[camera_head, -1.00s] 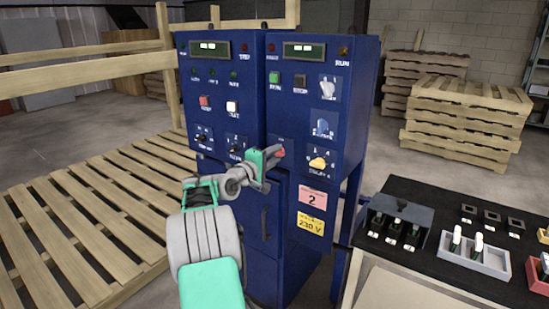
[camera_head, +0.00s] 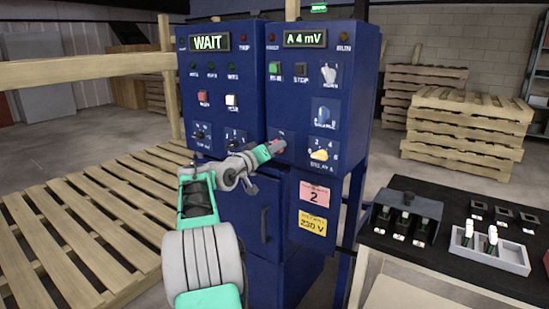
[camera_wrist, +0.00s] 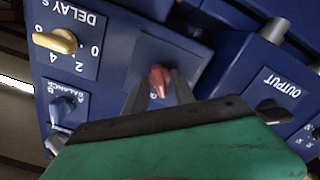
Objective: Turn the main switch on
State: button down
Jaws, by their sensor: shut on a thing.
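The main switch is a red knob (camera_wrist: 159,77) on a dark plate in the wrist view. The gripper (camera_head: 270,150) partly hides the switch's plate and label in the head view. The right display (camera_head: 305,38) reads A 4 mV.
The yellow delay knob (camera_head: 319,154) and blue balance knob (camera_head: 323,116) are close to the right of the switch. A black table (camera_head: 455,275) with a fuse box (camera_head: 407,216) and a grey tray (camera_head: 490,252) stands at right. Wooden pallets (camera_head: 85,230) lie at left.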

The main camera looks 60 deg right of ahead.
jog(key=shift+m+b, duration=2.5)
jog(key=shift+m, duration=1)
jog(key=c, duration=1.4)
grip_release()
jog(key=shift+c, duration=0.2)
jog(key=shift+a, duration=0.1)
jog(key=w+a, duration=0.1)
jog(key=a, duration=0.6)
jog(key=shift+a, duration=0.25)
jog(key=shift+w, duration=0.1)
